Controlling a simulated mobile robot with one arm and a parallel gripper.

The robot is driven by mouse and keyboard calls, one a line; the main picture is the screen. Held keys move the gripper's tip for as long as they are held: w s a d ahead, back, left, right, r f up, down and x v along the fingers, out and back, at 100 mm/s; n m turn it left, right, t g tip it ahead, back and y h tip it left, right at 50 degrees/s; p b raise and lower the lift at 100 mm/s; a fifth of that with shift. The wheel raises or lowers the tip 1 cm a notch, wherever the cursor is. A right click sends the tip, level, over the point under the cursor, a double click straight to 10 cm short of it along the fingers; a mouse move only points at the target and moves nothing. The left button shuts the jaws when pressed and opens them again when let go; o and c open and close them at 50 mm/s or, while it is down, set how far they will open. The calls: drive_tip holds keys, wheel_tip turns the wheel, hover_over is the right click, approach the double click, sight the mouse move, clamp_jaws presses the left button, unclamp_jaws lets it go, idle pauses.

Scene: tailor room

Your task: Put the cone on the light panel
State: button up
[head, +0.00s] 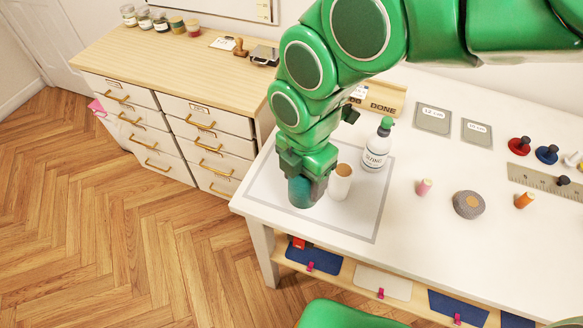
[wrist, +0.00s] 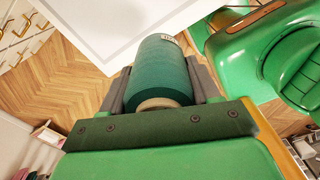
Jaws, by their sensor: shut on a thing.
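The cone, a teal-green thread cone (wrist: 160,75), lies between the fingers of my gripper (wrist: 160,85) in the wrist view. Its pale core end faces the camera. In the head view my gripper (head: 311,186) points down, shut on the cone (head: 299,193), which is partly hidden by the fingers. The light panel (head: 363,218) is a white square with a grey border on the left part of the white table. The cone appears over the panel's left part; I cannot tell whether it touches the surface.
A white spool (head: 340,184) stands on the panel just right of my gripper. A white bottle with a green cap (head: 377,146) stands at the panel's back right. The panel's front strip is clear.

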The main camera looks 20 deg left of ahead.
drive_tip(key=shift+w+a+f, duration=1.25)
drive_tip(key=shift+w+f, duration=0.15)
drive_tip(key=shift+f, duration=0.05)
drive_tip(key=shift+w+a+f, duration=1.2)
drive_tip(key=shift+w+f, duration=0.15)
drive_tip(key=shift+f, duration=0.05)
drive_tip(key=shift+w+a+f, duration=1.25)
drive_tip(key=shift+w+f, duration=0.15)
drive_tip(key=shift+f, duration=1.55)
drive_tip(key=shift+f, duration=0.1)
drive_tip(key=o, duration=1.2)
drive_tip(key=shift+o, duration=0.2)
